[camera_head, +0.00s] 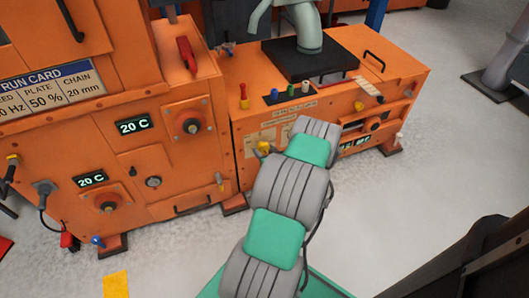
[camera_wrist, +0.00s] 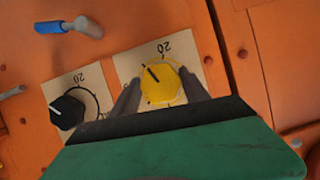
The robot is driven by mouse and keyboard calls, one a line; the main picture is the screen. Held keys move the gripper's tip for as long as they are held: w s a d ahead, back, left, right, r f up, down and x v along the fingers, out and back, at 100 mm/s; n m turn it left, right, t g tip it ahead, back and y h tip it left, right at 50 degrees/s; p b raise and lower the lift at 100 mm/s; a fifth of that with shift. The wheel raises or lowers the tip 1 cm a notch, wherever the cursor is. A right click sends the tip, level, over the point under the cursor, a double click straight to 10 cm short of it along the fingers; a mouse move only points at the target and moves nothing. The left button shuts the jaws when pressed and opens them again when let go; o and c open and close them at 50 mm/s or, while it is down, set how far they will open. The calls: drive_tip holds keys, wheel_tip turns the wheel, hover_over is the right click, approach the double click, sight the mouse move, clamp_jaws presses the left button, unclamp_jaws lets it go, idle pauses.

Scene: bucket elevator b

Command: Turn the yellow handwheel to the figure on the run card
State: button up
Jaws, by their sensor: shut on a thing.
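The yellow handwheel (camera_wrist: 161,86) is a round yellow knob with a dark pointer line, on a pale scale plate (camera_wrist: 130,65). The pointer slants to the upper left; a figure 20 is printed at the plate's top, right of the pointer. My gripper (camera_wrist: 160,93) has a grey finger on each side of the handwheel and is shut on it. In the head view, the handwheel (camera_head: 263,147) shows small beyond my wrist. The run card (camera_head: 45,86) on the orange cabinet reads PLATE 50 % and CHAIN 20 mm; its left entry is cut off.
A black knob (camera_wrist: 67,112) on its own scale sits left of the handwheel. A blue-tipped lever (camera_wrist: 65,27) sticks out above it. Grey floor at the right is mostly clear.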

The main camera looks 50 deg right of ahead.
drive_tip(key=m+y+b, duration=0.1)
drive_tip(key=b, duration=0.1)
drive_tip(key=m+t+y+b, duration=0.1)
drive_tip(key=m+b, duration=0.1)
drive_tip(key=shift+s+f, duration=0.1)
drive_tip(key=shift+f, duration=0.2)
drive_tip(key=shift+r+m+t+y+b, duration=0.15)
drive_tip(key=shift+m+t+y+b, duration=0.5)
drive_tip(key=shift+m+b, duration=0.8)
drive_tip(key=shift+r+t, duration=0.1)
drive_tip(key=shift+t, duration=0.15)
drive_tip(key=o, duration=1.3)
drive_tip(key=shift+o, duration=0.2)
